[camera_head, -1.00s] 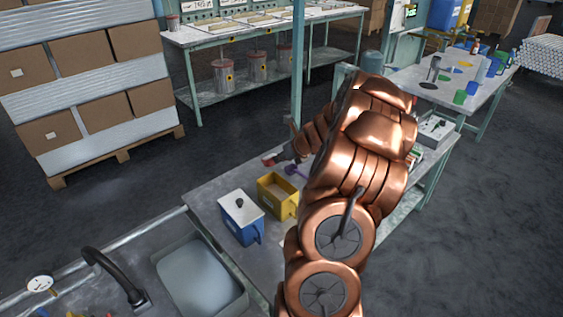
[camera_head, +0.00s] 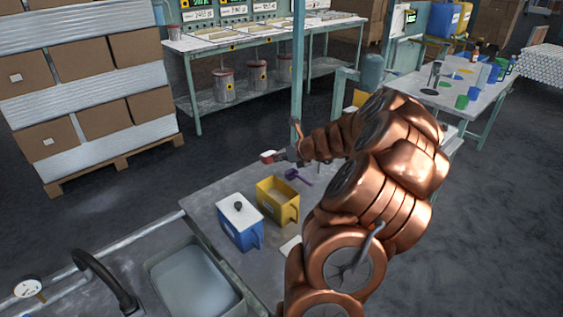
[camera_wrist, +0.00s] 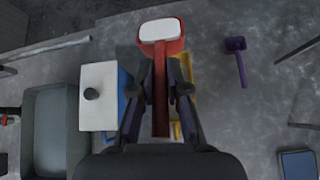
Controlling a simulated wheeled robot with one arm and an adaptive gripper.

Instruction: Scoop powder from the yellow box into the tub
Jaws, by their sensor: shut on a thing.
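My gripper (camera_wrist: 160,85) is shut on the handle of a red scoop (camera_wrist: 160,98). The scoop's bowl points away from the wrist and is filled with white in the wrist view. In the head view the red scoop (camera_head: 268,156) is held above the bench's far edge, beyond the yellow box. The yellow box (camera_head: 291,208) stands on the bench with pale powder inside. In the wrist view the scoop and gripper partly cover the yellow box (camera_wrist: 186,72). I cannot tell which thing is the tub.
A blue box with a white lid (camera_head: 241,213) stands left of the yellow box. A purple scoop (camera_head: 297,176) lies on the bench beyond it. A sink basin (camera_head: 195,285) is at the front left. My arm hides the bench's right part.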

